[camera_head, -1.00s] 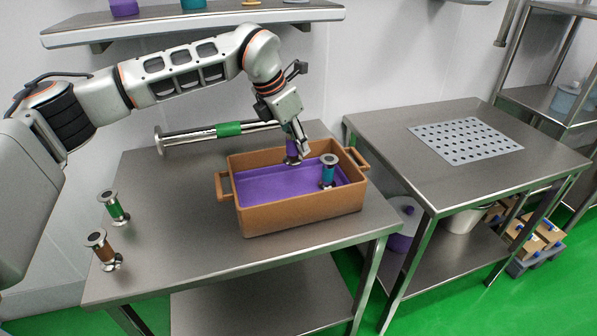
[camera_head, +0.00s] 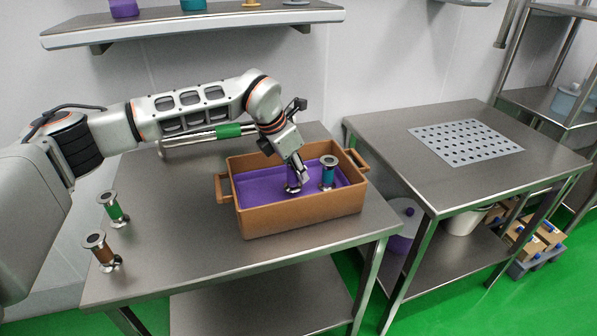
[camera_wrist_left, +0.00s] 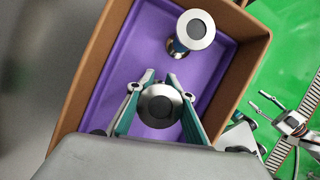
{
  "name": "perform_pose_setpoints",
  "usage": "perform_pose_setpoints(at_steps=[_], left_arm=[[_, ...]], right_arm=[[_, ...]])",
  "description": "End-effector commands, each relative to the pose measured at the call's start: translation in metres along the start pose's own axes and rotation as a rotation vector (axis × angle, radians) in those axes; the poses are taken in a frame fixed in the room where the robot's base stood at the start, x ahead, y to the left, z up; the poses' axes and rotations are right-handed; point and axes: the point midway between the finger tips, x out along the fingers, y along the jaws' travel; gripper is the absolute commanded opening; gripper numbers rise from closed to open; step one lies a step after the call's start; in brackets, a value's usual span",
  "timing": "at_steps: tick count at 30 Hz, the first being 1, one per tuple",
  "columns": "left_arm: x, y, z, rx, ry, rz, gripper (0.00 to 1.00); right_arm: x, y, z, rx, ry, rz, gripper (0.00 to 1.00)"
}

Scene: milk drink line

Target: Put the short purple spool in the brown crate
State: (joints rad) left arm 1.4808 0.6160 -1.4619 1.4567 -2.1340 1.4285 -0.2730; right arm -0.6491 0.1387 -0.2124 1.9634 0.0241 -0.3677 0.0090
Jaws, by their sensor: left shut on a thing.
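The brown crate (camera_head: 300,222) stands on the metal table and has a purple inner floor. My left gripper (camera_head: 301,178) is inside the crate, shut on the short purple spool (camera_head: 292,184), which is upright and low over the crate floor. I cannot tell whether its base touches the floor. In the left wrist view the spool's round metal top (camera_wrist_left: 159,105) sits between the fingers. A teal spool (camera_head: 328,172) stands in the crate just right of the held spool. It also shows in the left wrist view (camera_wrist_left: 195,30).
A green spool (camera_head: 113,207) and a brown spool (camera_head: 102,250) stand at the table's left. A long green-banded spool (camera_head: 228,131) lies behind the crate. A second table with a perforated grey plate (camera_head: 465,143) is on the right. The crate's left part is free.

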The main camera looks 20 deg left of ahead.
Motion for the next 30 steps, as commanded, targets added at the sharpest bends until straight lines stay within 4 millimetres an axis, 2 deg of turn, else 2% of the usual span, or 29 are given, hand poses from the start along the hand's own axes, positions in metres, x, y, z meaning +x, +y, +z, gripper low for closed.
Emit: perform_pose_setpoints(at_steps=[15, 16, 17, 18, 30], left_arm=[[0.0105, -0.0001, -0.0041, 0.000, -0.001, 0.000, 0.00], [0.0109, -0.0002, -0.0046, 0.000, 0.001, 0.000, 0.27], [0.0109, -0.0001, -0.0046, 0.000, 0.001, 0.000, 0.35], [0.0108, -0.0001, -0.0046, 0.000, 0.001, 0.000, 0.39], [0.0056, 0.0000, -0.0021, 0.000, -0.001, 0.000, 0.39]], right_arm=[[0.0009, -0.0002, 0.0028, -0.001, -0.003, -0.001, 0.40], [0.0009, -0.0001, 0.0028, -0.001, -0.003, -0.001, 0.40], [0.0009, -0.0001, 0.0029, -0.001, -0.003, -0.001, 0.40], [0.0009, -0.0001, 0.0029, -0.001, -0.003, -0.001, 0.40], [0.0006, 0.0000, 0.0019, -0.001, -0.003, 0.000, 0.40]])
